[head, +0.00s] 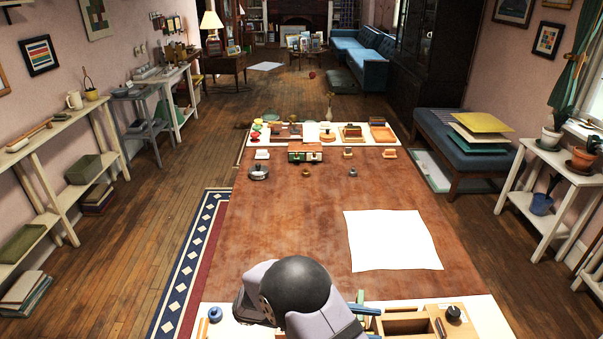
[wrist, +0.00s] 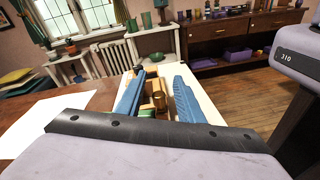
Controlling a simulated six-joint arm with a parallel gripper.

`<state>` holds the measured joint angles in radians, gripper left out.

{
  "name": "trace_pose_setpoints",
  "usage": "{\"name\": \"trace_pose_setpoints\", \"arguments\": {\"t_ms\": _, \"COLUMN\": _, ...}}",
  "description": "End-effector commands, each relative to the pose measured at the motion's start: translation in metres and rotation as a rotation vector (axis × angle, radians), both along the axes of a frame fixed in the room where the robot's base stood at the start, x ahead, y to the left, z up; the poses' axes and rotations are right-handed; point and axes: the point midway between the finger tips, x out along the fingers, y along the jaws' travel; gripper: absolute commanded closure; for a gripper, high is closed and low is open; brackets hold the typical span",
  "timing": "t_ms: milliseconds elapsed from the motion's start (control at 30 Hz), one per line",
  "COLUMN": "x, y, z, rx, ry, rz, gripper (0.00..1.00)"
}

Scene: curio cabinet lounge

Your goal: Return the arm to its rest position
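My gripper (wrist: 158,90) shows in the wrist view as two blue fingers with a wide gap between them. It is open, and nothing appears gripped. Wooden pieces and a brass-coloured round piece (wrist: 160,101) show through the gap, seemingly on the table's near end beyond the fingers. In the head view my arm is folded low over the near edge of the long table (head: 290,220). Parts of the blue fingers show just right of the arm, beside a wooden box; the rest of the gripper is hidden.
A white sheet (head: 393,240) lies on the table's right half. A wooden box (head: 409,321) and a black knob-like piece (head: 453,313) stand at the near right. Small toys line the far end, with a toy carriage (head: 306,152) in front. The table's middle left is clear.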

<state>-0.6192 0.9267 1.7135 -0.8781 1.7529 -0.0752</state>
Motion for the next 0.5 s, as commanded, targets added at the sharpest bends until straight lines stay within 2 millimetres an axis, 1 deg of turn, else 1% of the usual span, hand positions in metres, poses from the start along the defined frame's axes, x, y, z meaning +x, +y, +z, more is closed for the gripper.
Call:
{"name": "trace_pose_setpoints", "arguments": {"t_ms": 33, "x": -0.003, "y": -0.013, "z": 0.004, "rx": 0.031, "ry": -0.082, "rz": -0.045, "gripper": 0.66}}
{"name": "trace_pose_setpoints", "arguments": {"t_ms": 200, "x": -0.038, "y": -0.035, "z": 0.004, "rx": 0.270, "ry": -0.112, "rz": -0.220, "gripper": 0.66}}
{"name": "trace_pose_setpoints", "arguments": {"t_ms": 333, "x": -0.069, "y": -0.042, "z": 0.003, "rx": 0.472, "ry": -0.190, "rz": -0.376, "gripper": 0.66}}
{"name": "trace_pose_setpoints", "arguments": {"t_ms": 400, "x": -0.085, "y": -0.041, "z": 0.002, "rx": 0.581, "ry": -0.249, "rz": -0.462, "gripper": 0.66}}
{"name": "trace_pose_setpoints", "arguments": {"t_ms": 500, "x": -0.102, "y": -0.035, "z": 0.002, "rx": 0.731, "ry": -0.355, "rz": -0.582, "gripper": 0.66}}
